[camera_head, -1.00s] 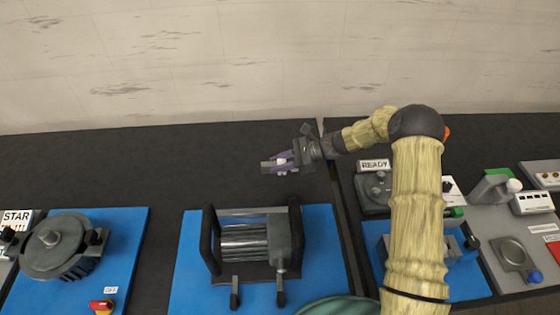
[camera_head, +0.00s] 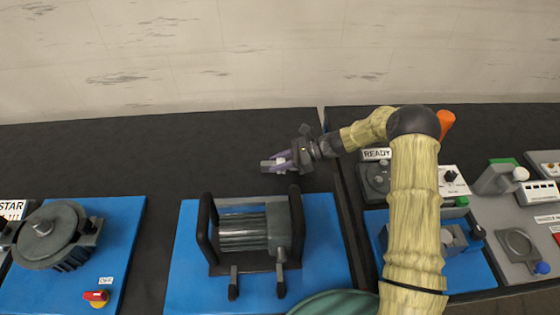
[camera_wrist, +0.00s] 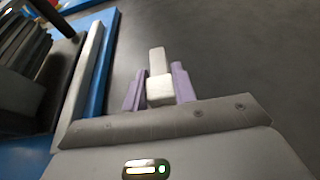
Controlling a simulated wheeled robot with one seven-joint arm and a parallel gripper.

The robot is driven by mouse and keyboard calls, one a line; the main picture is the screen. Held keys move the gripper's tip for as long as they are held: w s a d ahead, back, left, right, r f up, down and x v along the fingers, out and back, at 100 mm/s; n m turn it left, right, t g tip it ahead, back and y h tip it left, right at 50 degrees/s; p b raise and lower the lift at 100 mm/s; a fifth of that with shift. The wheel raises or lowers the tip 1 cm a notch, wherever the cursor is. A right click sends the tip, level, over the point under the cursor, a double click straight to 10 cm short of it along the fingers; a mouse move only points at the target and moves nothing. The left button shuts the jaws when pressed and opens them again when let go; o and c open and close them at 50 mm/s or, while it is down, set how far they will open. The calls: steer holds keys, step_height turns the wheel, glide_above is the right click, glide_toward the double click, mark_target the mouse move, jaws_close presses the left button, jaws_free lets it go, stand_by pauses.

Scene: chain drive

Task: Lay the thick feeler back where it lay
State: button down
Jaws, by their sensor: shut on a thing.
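My gripper (camera_head: 276,163) is held over the dark bench top, behind the middle blue plate. Its purple fingers (camera_wrist: 157,88) are shut on a small pale piece, a squarish block with a narrower bar beyond it, which I take to be the thick feeler (camera_wrist: 158,90). In the head view only a little white of it shows between the fingers. In the wrist view the piece appears above dark bench surface. Whether it touches the bench is unclear. The place where it lay cannot be made out.
A ribbed machine with black handles stands on the middle blue plate (camera_head: 187,270). A round motor (camera_head: 50,237) sits on the left plate. A READY sign (camera_head: 376,154) and several instruments stand right of the bench seam. Bare bench lies left of my gripper.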

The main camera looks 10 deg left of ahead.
steer(key=shift+r, duration=0.1)
steer(key=c, duration=1)
jaws_free()
steer(key=shift+d, duration=0.15)
steer(key=shift+c, duration=0.2)
steer(key=shift+d, duration=0.1)
steer(key=b+v, duration=0.2)
steer(key=v, duration=1.5)
steer(key=shift+d+b, duration=0.15)
steer(key=shift+b, duration=0.2)
